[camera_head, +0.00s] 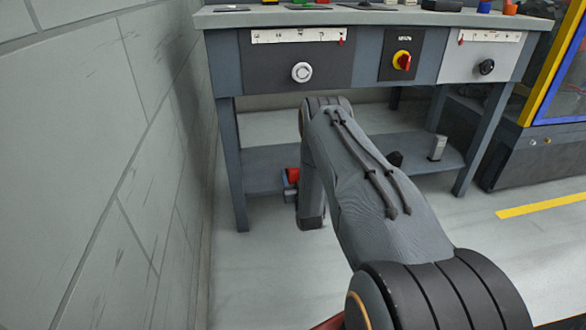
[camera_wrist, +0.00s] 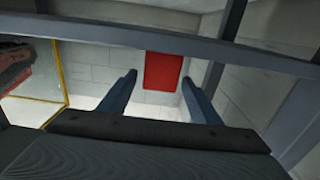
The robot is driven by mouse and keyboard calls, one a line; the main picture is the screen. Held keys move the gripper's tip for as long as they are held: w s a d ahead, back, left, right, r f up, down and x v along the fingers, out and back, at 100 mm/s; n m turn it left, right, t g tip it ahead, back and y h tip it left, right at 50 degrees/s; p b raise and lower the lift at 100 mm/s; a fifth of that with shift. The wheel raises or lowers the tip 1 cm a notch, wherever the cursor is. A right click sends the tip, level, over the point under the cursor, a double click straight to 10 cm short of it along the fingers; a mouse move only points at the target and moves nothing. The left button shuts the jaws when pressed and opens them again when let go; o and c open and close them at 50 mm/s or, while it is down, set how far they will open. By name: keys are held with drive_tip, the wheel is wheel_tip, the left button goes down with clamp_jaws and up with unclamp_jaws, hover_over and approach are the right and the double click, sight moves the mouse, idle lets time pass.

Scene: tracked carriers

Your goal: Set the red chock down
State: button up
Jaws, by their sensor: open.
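The red chock (camera_head: 293,174) shows in the head view as a small red patch beside my arm, at about the height of the bench's lower shelf (camera_head: 262,166). My arm hides part of it. In the wrist view, the red chock (camera_wrist: 164,70) is a plain red block just beyond and between the fingertips. My gripper (camera_wrist: 159,79) is open, with a finger on either side and light gaps between the fingers and the red block. I cannot tell what the chock rests on.
A grey workbench (camera_head: 224,70) with knobs and a red switch (camera_head: 402,61) stands ahead, its legs close to my arm. A small pale block (camera_head: 437,148) stands on the lower shelf. A block wall (camera_head: 100,150) closes the left side. Floor at right is clear.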

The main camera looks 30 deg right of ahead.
drive_tip(key=p+v, duration=0.2)
drive_tip(key=v, duration=0.6)
drive_tip(key=shift+p, duration=0.35)
drive_tip(key=shift+r, duration=0.1)
